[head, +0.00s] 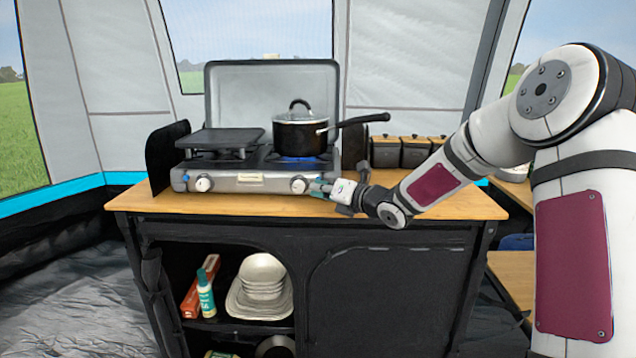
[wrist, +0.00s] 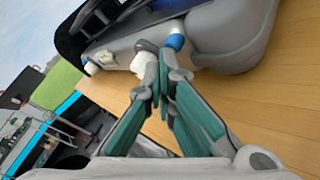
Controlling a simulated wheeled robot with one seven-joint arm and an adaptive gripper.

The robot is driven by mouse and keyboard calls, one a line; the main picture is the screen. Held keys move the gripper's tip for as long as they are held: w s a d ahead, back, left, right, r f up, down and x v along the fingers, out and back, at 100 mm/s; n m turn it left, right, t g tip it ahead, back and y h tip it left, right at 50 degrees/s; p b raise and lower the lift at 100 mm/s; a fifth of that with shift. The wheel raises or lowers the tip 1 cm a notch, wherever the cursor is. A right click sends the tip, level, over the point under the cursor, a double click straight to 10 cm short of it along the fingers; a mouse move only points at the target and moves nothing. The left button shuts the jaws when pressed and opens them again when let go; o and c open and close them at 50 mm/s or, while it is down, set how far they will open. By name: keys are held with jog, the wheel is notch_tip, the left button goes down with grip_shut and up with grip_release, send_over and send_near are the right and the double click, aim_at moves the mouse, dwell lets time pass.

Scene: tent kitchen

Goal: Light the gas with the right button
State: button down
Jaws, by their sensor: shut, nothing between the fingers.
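The grey two-burner gas stove (head: 250,180) stands on the wooden worktop with its lid up. Its right white knob (head: 299,185) shows just left of my gripper (head: 318,188). In the wrist view my gripper (wrist: 160,78) is shut and empty, its fingertips close to the white knob (wrist: 144,66); I cannot tell if they touch it. The blue right button (wrist: 175,42) sits just beyond the fingertips. In the head view my fingers hide the right button. A blue flame (head: 298,158) glows under the black pot (head: 300,134) on the right burner.
A dark griddle plate (head: 220,139) covers the left burner, above the left knob (head: 203,184). The pot's handle (head: 362,119) sticks out to the right above my wrist. Dark canisters (head: 415,150) stand behind my arm. The worktop front (head: 250,204) is clear.

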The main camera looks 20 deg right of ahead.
jog(key=shift+s, duration=0.15)
jog(key=shift+s+a+b, duration=0.25)
jog(key=shift+s+b, duration=0.35)
jog(key=shift+s, duration=0.05)
jog(key=s, duration=0.1)
jog(key=s+a+b, duration=0.1)
jog(key=s, duration=0.1)
jog(key=s+b, duration=0.1)
jog(key=shift+s+a, duration=0.3)
jog(key=shift+s, duration=0.1)
dwell(0.5)
